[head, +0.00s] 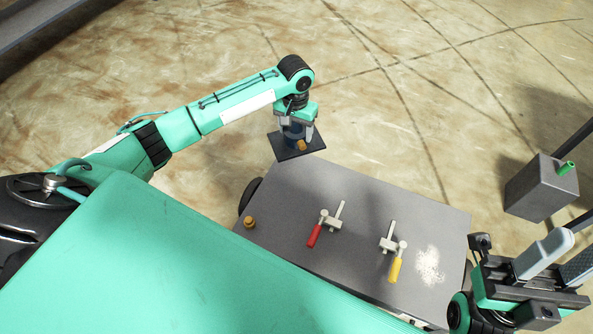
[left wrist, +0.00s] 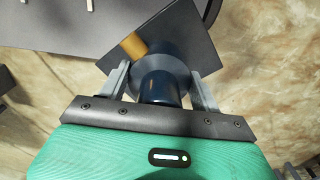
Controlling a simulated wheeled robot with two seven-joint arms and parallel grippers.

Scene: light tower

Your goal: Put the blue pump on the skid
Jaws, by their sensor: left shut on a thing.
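The blue pump (head: 293,131) is a dark blue cylinder with a brass-coloured stub (head: 301,145). My left gripper (head: 296,126) is shut on it, beyond the far left edge of the grey cart top. In the left wrist view the pump (left wrist: 160,85) stands between the two fingers, its stub pointing up and left. A dark square plate (head: 284,153) lies directly under the pump; I cannot tell whether they touch or whether this plate is the skid. My right gripper (head: 558,262) is at the lower right, its fingers apart and empty.
The grey cart top (head: 365,205) carries a red-handled valve (head: 314,235), a yellow-handled valve (head: 395,267), a small brass knob (head: 249,222) and a white powdery patch (head: 430,265). A grey box (head: 540,188) with a green piece (head: 567,168) stands at the right. The floor beyond is clear.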

